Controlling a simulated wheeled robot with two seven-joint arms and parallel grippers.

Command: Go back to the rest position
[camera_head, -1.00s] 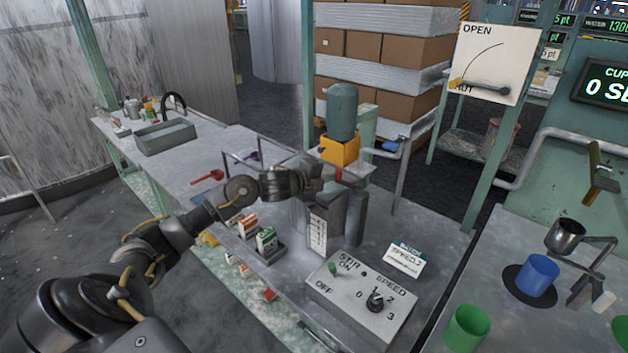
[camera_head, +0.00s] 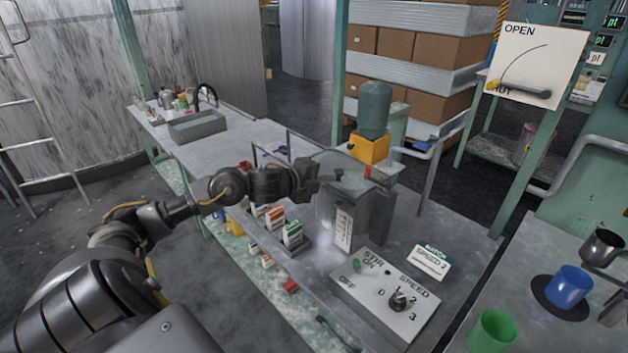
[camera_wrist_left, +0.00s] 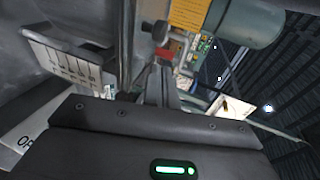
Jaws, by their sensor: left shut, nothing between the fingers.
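My left gripper (camera_head: 312,179) is shut and empty. In the head view it is held above the bench, at the left side of a grey metal vessel (camera_head: 375,222). My left arm reaches in from the lower left. In the left wrist view the closed fingers (camera_wrist_left: 161,82) meet at the middle, with nothing between them. My right gripper is in neither view.
A switch box (camera_head: 385,299) with a STIR switch and SPEED knob sits in front of the vessel. Small cartons (camera_head: 291,233) stand left of it. A yellow block (camera_head: 369,148) carries a green cylinder behind. A blue cup (camera_head: 568,285) and green cup (camera_head: 491,332) stand right.

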